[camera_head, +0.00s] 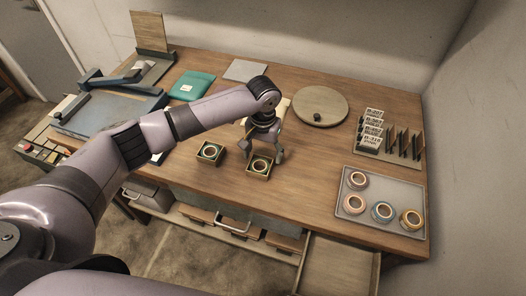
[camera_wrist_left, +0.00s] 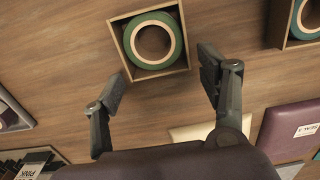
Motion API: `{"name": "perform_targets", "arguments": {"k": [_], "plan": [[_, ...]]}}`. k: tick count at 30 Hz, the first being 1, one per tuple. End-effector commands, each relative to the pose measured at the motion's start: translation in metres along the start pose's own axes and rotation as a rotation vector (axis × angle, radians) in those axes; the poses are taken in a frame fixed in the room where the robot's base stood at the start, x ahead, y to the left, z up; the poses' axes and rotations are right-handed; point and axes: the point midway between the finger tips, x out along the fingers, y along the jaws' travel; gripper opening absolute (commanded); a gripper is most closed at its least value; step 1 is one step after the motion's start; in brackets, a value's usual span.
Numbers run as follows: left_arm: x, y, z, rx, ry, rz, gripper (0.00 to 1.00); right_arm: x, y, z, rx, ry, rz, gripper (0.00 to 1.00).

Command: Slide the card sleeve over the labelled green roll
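A green roll (camera_wrist_left: 153,41) with a pale core sits inside a square, open-topped card sleeve (camera_wrist_left: 184,62) on the table. In the head view this sleeve (camera_head: 249,173) and roll (camera_head: 261,165) are right below my left gripper (camera_head: 264,154). A second boxed roll (camera_head: 210,151) stands to its left; it shows partly at the top right of the left wrist view (camera_wrist_left: 306,17). I cannot make out a label on either roll. My left gripper (camera_wrist_left: 163,72) is open and empty, its fingers apart beside the nearer sleeve. My right gripper is out of view.
A grey tray (camera_head: 377,222) with several loose rolls lies at right. Behind it stands a rack (camera_head: 389,153) with label cards. A round turntable (camera_head: 320,105) and a teal packet (camera_head: 192,85) lie at the back. A drawer (camera_head: 337,266) is open at the front.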

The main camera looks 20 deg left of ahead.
Motion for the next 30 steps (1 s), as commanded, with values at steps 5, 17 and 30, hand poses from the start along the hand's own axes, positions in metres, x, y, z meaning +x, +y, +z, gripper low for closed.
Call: {"name": "perform_targets", "arguments": {"k": [5, 17, 30], "plan": [[0.000, 0.000, 0.000, 0.000, 0.000, 0.000, 0.77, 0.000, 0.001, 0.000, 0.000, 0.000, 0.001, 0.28], [-0.015, 0.000, -0.001, -0.001, 0.003, 0.002, 0.77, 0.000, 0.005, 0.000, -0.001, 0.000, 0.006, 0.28], [-0.102, 0.000, -0.001, 0.000, 0.002, 0.000, 0.77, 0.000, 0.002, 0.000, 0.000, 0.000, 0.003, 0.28]]}}
